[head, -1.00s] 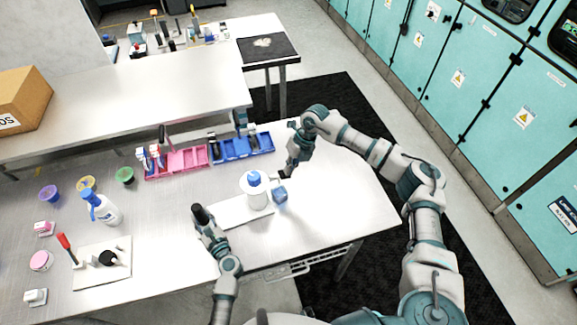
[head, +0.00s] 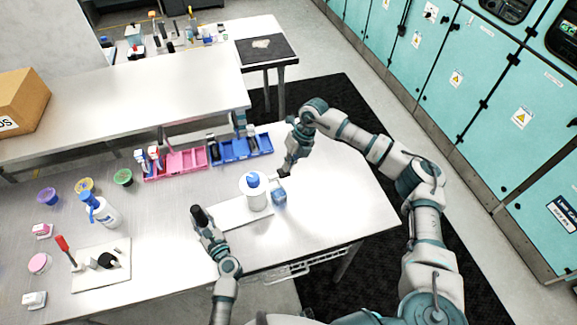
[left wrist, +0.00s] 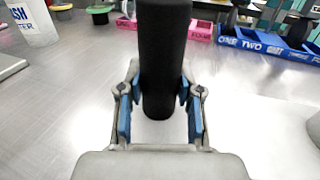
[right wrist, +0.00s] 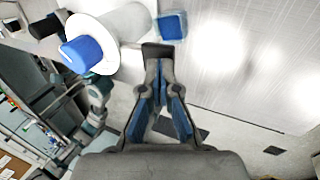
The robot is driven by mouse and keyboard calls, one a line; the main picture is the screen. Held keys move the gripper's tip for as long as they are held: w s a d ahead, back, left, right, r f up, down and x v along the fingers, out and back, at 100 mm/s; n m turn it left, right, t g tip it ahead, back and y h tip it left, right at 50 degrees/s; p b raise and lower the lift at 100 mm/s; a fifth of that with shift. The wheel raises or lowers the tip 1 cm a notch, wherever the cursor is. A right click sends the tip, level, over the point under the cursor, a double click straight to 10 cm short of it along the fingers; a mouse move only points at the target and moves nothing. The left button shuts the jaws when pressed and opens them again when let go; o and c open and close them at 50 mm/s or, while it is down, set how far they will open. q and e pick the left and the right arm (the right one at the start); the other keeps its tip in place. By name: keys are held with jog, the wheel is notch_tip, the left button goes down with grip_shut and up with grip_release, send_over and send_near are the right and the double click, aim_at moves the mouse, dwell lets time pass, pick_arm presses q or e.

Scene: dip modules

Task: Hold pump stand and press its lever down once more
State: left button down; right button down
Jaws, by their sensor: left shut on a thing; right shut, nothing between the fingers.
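The pump stand has a white base plate (head: 228,215), a white cylinder with a blue top (head: 253,181) and a blue block (head: 279,197) at the cylinder's right side. The cylinder and blue block also show in the right wrist view (right wrist: 172,25). My left gripper (left wrist: 160,108) is shut around an upright black post (left wrist: 163,50), left of the cylinder. My right gripper (head: 285,173) is shut and empty, just right of and behind the cylinder. A dark piece (right wrist: 157,50) is at its fingertips; I cannot tell whether it is the lever's end or whether they touch.
Pink bins (head: 184,161) and blue bins (head: 240,149) stand at the back of the table. A white spray bottle (head: 101,210) and a second plate (head: 98,279) with a red-handled lever (head: 63,243) are at the left. The table's right side is clear.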

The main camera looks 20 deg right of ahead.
aim_at(195, 209)
notch_tip(195, 209, up, 13)
jog(key=d, duration=0.1)
jog(key=shift+w+d, duration=0.15)
jog(key=shift+d, duration=0.05)
jog(key=shift+f, duration=0.15)
dwell(0.4)
pick_arm(q)
jog(key=c, duration=0.7)
grip_release()
jog(key=shift+o, duration=0.2)
jog(key=shift+r, duration=0.15)
notch_tip(195, 209, up, 7)
jog(key=p, duration=0.6)
jog(key=shift+r, duration=0.15)
pick_arm(e)
notch_tip(195, 209, up, 6)
jog(key=shift+r, duration=0.2)
pick_arm(q)
jog(key=shift+s, duration=0.1)
